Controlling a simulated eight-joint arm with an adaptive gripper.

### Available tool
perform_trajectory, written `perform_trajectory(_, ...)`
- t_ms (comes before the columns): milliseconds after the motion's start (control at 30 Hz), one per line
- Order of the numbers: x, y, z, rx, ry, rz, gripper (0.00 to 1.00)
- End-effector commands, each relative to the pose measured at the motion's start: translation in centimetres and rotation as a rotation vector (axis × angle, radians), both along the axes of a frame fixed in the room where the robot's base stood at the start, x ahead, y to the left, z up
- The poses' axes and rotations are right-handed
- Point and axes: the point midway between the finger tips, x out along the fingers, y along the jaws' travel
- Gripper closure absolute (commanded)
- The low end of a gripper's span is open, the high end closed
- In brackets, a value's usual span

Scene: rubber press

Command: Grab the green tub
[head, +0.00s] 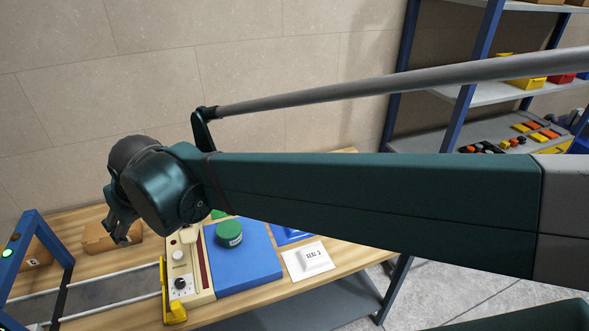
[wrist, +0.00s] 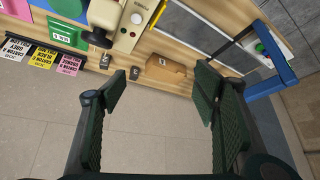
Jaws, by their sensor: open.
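The green tub (head: 229,233) is a short round tub with a pale label. It stands on a blue mat (head: 243,272) in the head view, just right of the beige panel. My gripper (head: 122,230) hangs left of the tub, beyond the panel and well apart from it. In the wrist view my gripper (wrist: 162,95) is open, with nothing between the fingers. A green piece with a white label (wrist: 64,39) shows at the upper left of the wrist view.
A beige panel (head: 190,275) with knobs stands between gripper and tub. A cardboard box (wrist: 166,70) lies near my gripper. A conveyor (head: 110,290) with a blue frame (head: 60,255) is at left. Shelves stand at right.

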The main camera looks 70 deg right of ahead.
Motion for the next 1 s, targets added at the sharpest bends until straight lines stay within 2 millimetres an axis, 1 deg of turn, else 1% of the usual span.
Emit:
perform_trajectory(33, 0.7, -1.3, 0.1, 0.001, 0.003, -0.025, 0.40)
perform_trajectory(200, 2.6, -5.1, 0.1, 0.007, 0.016, -0.096, 0.40)
perform_trajectory(367, 4.2, -8.9, -0.1, 0.014, 0.026, -0.165, 0.40)
perform_trajectory(500, 5.4, -12.5, -0.5, 0.019, 0.035, -0.224, 0.40)
perform_trajectory(567, 5.8, -14.0, -0.7, 0.023, 0.039, -0.250, 0.40)
perform_trajectory(767, 7.0, -19.5, -1.7, 0.030, 0.050, -0.336, 0.40)
perform_trajectory(1000, 7.8, -26.3, -3.2, 0.042, 0.065, -0.439, 0.40)
